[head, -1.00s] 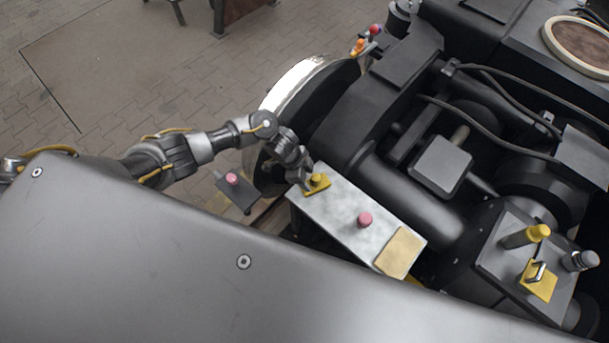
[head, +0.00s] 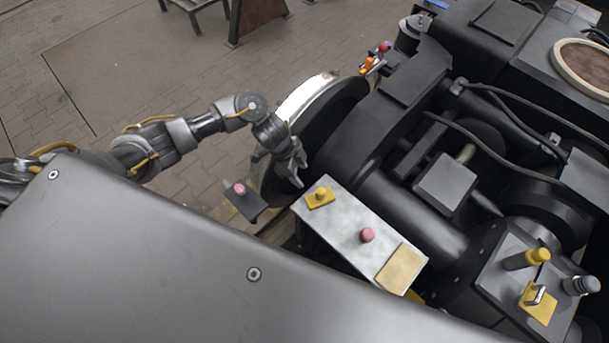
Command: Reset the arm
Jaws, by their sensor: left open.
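My left arm comes in from the left in the head view. Its gripper (head: 291,172) is open and empty, with its fingers pointing down. It hangs in front of the wheel, just above and to the left of the far left end of the pale metal plate (head: 342,223). A yellow piece with a knob (head: 320,197) sits on that end of the plate, apart from the fingers. A pink knob (head: 367,235) stands near the plate's middle, and a tan pad (head: 401,269) lies at its right end. My right gripper is not in view.
A bright-rimmed wheel (head: 312,93) stands behind the gripper. A dark bracket with a pink knob (head: 240,189) is to its left. The black bogie frame (head: 385,115) fills the right side. A box with yellow parts (head: 491,262) is at lower right.

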